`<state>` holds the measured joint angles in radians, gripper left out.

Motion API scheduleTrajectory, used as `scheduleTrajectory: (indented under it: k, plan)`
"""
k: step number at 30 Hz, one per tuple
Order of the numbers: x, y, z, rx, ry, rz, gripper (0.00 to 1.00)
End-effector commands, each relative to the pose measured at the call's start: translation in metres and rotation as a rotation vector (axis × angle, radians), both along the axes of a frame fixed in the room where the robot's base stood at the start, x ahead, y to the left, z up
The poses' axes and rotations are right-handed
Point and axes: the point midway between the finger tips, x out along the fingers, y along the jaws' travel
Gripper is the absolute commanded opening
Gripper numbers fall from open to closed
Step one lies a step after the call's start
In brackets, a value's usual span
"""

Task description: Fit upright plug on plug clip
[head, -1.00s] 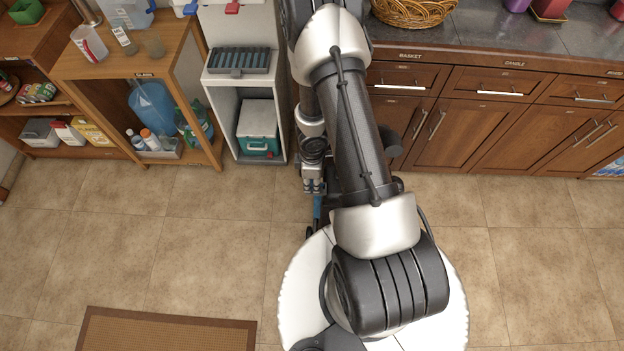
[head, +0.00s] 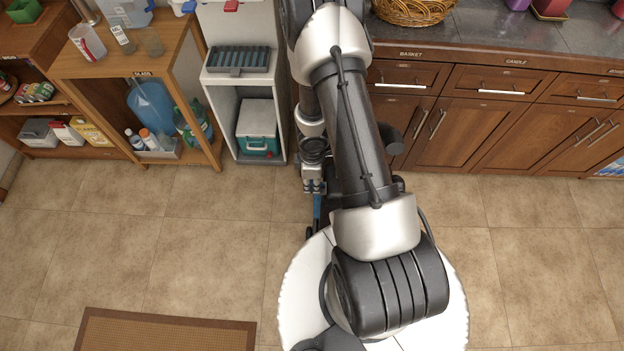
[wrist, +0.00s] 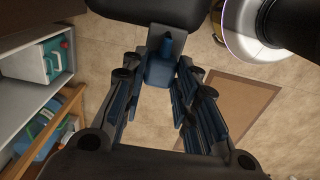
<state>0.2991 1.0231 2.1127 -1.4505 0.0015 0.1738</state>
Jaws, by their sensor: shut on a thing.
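My gripper (wrist: 164,82) shows in the wrist view with its dark blue-grey fingers closed in on a small dark blue piece, taken to be the plug (wrist: 160,71). A narrow dark part sticks up from the plug in that view. In the head view my gripper (head: 315,198) points down beside my arm and base, in front of the white cabinet, and is partly hidden. The plug cannot be told apart from the blue fingers there. I cannot make out the plug clip for certain in either view.
A white cabinet (head: 203,118) holds a slotted rack (head: 240,61) and a teal-and-white case (head: 258,128). A wooden shelf (head: 175,60) stands to its left. Wooden drawers (head: 490,84) under a dark counter are on the right. A brown mat (head: 165,333) lies on the otherwise clear floor.

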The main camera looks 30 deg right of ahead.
Motion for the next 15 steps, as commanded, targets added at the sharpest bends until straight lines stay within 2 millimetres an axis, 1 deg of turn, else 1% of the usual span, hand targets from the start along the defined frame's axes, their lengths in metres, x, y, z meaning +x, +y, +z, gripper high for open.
scheduleTrajectory:
  k: [9, 10, 15]
  plan:
    - [-0.0002, 0.0002, -0.0015, 0.0, 0.0, -0.001, 0.0]
    - [-0.0002, 0.0002, -0.0015, 0.0, 0.0, -0.001, 0.3]
    - [-0.0002, 0.0002, -0.0015, 0.0, 0.0, -0.001, 0.41]
